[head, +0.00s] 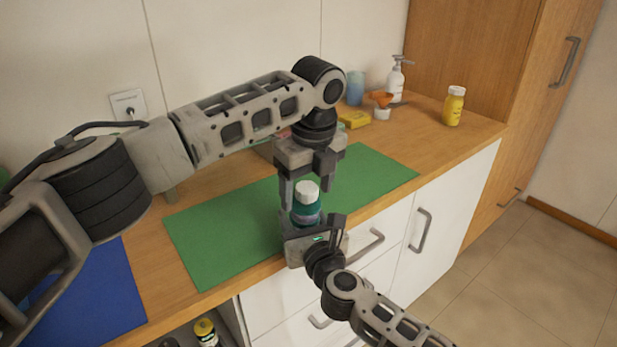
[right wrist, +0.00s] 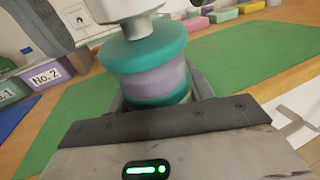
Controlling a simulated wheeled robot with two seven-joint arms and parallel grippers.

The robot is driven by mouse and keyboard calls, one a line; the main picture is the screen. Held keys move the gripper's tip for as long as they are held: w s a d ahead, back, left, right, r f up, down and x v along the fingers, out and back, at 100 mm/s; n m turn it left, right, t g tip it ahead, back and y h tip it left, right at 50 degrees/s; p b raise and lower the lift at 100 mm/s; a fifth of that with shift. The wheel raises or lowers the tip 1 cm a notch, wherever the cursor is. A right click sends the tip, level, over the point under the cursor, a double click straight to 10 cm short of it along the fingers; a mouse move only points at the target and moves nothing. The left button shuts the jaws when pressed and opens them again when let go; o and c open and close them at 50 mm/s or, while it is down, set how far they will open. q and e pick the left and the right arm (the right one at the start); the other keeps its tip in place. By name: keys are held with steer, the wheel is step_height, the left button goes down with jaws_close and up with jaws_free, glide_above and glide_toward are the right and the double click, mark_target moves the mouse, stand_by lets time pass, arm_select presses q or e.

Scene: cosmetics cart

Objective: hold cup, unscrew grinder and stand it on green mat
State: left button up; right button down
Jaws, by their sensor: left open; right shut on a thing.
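The cup (head: 306,212), teal with a lilac band, is held upright between the fingers of my right gripper (head: 308,222) at the mat's front edge. It also shows in the right wrist view (right wrist: 150,80). The white grinder top (head: 307,188) sits on the cup. In the right wrist view, the white part (right wrist: 120,10) rises from the cup and is cut off above. My left gripper (head: 307,183) is open above, its fingers pointing down on either side of the white top. I cannot tell whether they touch it. The green mat (head: 215,240) lies on the counter behind.
A blue mat (head: 95,300) lies at the left. A yellow bottle (head: 453,106), a white pump bottle (head: 396,82), a blue container (head: 355,88) and a yellow block (head: 353,120) stand at the back right. Much of the green mat is bare; my left arm hides part of the counter.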

mark_target(306, 206)
arm_select(q)
steer(key=f, duration=0.4)
steer(key=shift+w+a+f, duration=0.15)
steer(key=shift+w+f, duration=0.1)
steer(key=shift+f, duration=0.15)
steer(key=c, duration=1)
steer(key=shift+o, duration=0.2)
steer(key=n, duration=0.3)
steer(key=o, duration=1.1)
steer(key=shift+c, duration=0.2)
steer(key=shift+r, duration=0.1)
